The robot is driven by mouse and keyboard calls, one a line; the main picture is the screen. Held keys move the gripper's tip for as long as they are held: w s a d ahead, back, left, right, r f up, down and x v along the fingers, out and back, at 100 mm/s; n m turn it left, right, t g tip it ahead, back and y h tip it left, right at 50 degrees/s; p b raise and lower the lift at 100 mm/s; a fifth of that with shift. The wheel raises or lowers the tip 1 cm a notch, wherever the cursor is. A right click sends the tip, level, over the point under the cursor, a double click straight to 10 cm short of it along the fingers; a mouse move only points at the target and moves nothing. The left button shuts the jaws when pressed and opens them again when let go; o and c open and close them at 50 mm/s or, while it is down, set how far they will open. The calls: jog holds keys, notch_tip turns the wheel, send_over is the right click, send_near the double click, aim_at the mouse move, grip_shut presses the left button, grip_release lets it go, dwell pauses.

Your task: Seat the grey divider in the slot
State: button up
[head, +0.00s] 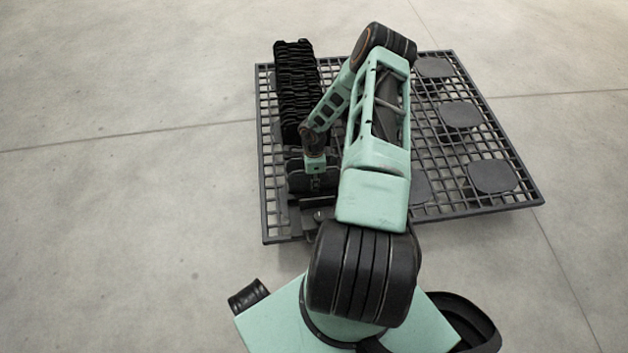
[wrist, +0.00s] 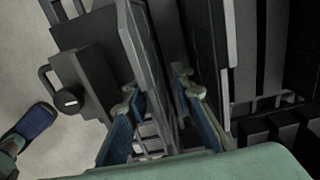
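My gripper (head: 315,182) points down at the front end of a dark rack on the mesh table. In the wrist view its two blue-padded fingers (wrist: 158,98) are spread apart, with mesh visible between them. A dark grey plate with a pale edge, likely the divider (wrist: 133,48), stands between the fingers. It lies close to the left fingertip, and a gap shows on the right finger's side. Whether either finger touches it is unclear. Another pale-edged plate (wrist: 222,70) stands just right of the right finger. The slot and the divider's lower edge are hidden.
A long row of black plates (head: 294,82) stands behind my gripper on the mesh table (head: 480,203). Several flat dark pads, one at the right (head: 492,177), lie on the table.

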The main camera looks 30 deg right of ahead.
notch_tip(320, 180, up, 12)
jog(key=p, duration=0.4)
jog(key=shift+r, duration=0.1)
dwell(0.3)
